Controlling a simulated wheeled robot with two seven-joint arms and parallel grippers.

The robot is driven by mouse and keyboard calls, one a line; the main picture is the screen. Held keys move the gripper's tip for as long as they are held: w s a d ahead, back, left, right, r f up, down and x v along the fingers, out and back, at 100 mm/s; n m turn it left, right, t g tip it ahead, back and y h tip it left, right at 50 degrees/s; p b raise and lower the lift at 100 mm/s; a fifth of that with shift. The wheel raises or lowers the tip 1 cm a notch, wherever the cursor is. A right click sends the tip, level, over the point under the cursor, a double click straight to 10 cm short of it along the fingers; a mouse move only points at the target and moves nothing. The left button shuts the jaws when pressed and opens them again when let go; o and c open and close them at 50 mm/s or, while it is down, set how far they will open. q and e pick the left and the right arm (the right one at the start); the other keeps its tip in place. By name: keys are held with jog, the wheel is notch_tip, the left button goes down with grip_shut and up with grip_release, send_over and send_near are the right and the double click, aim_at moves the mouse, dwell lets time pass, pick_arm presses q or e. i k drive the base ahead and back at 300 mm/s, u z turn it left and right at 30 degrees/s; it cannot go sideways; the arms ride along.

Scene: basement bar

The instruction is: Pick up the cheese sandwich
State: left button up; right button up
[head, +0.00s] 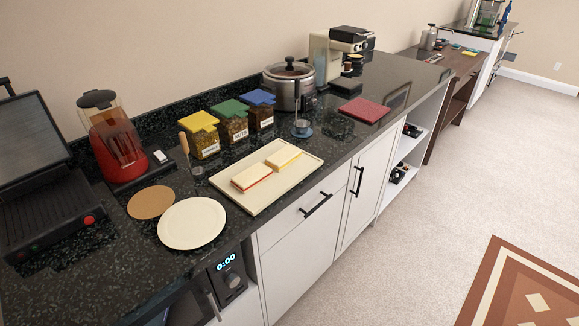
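Two sandwiches lie on a cream rectangular board (266,200) on the dark counter. The farther sandwich (283,159) has a yellow layer between pale bread, which looks like cheese. The nearer sandwich (251,178) has a red layer. They lie close to each other and nothing covers them. Neither of my grippers shows in the head view.
Left of the board are a cream plate (191,223), a brown round mat (151,202), a red blender (117,148) and a black grill (45,210). Behind it stand several lidded jars (203,139) and a pot (288,84). Open floor (420,210) lies in front.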

aim_at(281, 158)
jog(key=z, duration=1.4)
jog(key=i, duration=2.85)
jog(key=u, duration=4.1)
